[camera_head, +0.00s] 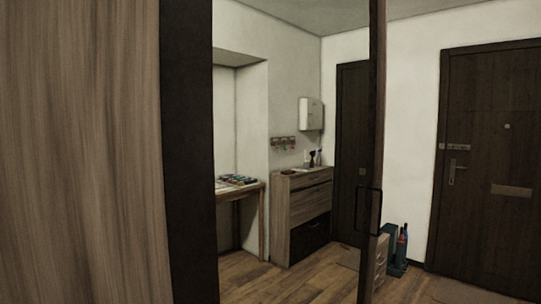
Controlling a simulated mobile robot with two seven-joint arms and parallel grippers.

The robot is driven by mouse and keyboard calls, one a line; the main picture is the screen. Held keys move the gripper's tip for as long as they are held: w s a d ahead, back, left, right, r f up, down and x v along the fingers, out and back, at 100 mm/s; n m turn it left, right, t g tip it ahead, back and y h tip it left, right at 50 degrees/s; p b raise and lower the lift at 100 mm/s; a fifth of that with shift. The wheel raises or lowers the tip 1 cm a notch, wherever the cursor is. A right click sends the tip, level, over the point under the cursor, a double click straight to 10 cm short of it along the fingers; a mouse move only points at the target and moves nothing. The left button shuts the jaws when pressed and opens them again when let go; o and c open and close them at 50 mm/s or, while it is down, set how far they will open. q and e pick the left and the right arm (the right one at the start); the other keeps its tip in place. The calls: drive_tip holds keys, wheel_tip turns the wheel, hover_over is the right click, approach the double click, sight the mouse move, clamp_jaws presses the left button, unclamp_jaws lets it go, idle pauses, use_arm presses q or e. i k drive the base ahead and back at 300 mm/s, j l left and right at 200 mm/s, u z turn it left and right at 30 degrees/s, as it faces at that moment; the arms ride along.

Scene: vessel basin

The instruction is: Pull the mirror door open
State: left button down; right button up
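A narrow dark upright strip (377,110) runs from the top to the bottom of the head view, right of the middle. It looks like the edge or frame of a door. A thin dark looped handle (375,212) is on it in the lower half. I cannot tell whether the room seen left of the strip is a reflection in the mirror or a direct view. Neither of my grippers shows, and nothing is seen touching the handle.
A large wood-grain panel (80,150) with a dark edge (188,150) fills the left, very close. Further back are a wooden chest (303,215), a desk (240,190), a white wall box (311,114) and a dark door (490,150). Wood floor (410,290) shows at lower right.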

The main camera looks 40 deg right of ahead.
sight(295, 82)
drive_tip(key=z, duration=1.6)
drive_tip(key=i+l+u, duration=0.25)
drive_tip(key=i+l, duration=0.8)
